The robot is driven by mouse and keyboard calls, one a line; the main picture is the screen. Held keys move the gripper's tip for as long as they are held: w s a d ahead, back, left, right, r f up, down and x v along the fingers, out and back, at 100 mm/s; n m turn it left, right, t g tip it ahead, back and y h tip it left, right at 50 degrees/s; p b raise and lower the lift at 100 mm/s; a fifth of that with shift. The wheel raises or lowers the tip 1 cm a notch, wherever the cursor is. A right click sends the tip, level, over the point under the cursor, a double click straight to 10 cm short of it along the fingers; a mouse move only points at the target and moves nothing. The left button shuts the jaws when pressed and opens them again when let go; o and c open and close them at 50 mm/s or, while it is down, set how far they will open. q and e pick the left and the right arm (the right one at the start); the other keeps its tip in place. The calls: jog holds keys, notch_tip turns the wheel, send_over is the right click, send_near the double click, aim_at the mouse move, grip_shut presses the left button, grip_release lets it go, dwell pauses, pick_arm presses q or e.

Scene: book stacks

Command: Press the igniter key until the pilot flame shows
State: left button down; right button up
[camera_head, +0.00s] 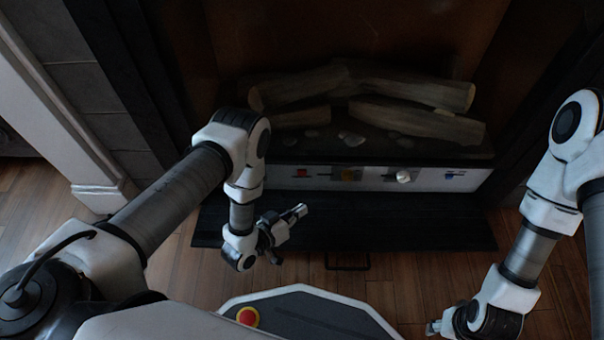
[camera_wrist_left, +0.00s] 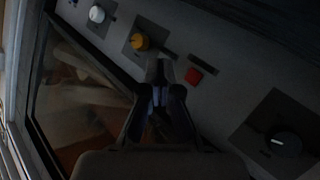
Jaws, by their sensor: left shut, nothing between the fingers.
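A small red square key (camera_head: 302,173), likely the igniter key, is on the pale control panel (camera_head: 428,179) below the fireplace logs. In the left wrist view the red key (camera_wrist_left: 194,76) lies just right of my fingertips. My left gripper (camera_head: 301,210) is shut and empty, in front of the panel below the red key. In the left wrist view its fingertips (camera_wrist_left: 160,70) appear between the red key and an orange knob (camera_wrist_left: 139,41); contact cannot be told. No flame is visible. My right gripper (camera_head: 434,327) is low at the right, its fingers too small to read.
A white knob (camera_head: 403,177) and a blue mark (camera_head: 454,174) are further right on the panel. A black knob (camera_wrist_left: 285,140) shows in the left wrist view. Dark logs (camera_head: 415,121) lie above. A dark flap (camera_head: 400,222) juts out below the panel.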

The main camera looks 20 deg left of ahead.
aim_at(302, 173)
pick_arm(q)
jog(key=w+b, duration=0.1)
jog(key=w, duration=0.1)
jog(key=w+a+b, duration=0.1)
jog(key=w, duration=0.2)
jog(key=w+a+b, duration=0.1)
jog(key=w, duration=0.1)
jog(key=shift+w, duration=0.15)
jog(key=shift+w+a, duration=0.2)
jog(key=shift+w, duration=0.35)
dwell(0.8)
jog(key=shift+w+a, duration=0.1)
jog(key=shift+w, duration=0.3)
jog(key=shift+w+a, duration=0.1)
jog(key=shift+w, duration=0.2)
dwell(0.5)
jog(key=shift+s+d, duration=0.2)
jog(key=shift+s, duration=0.55)
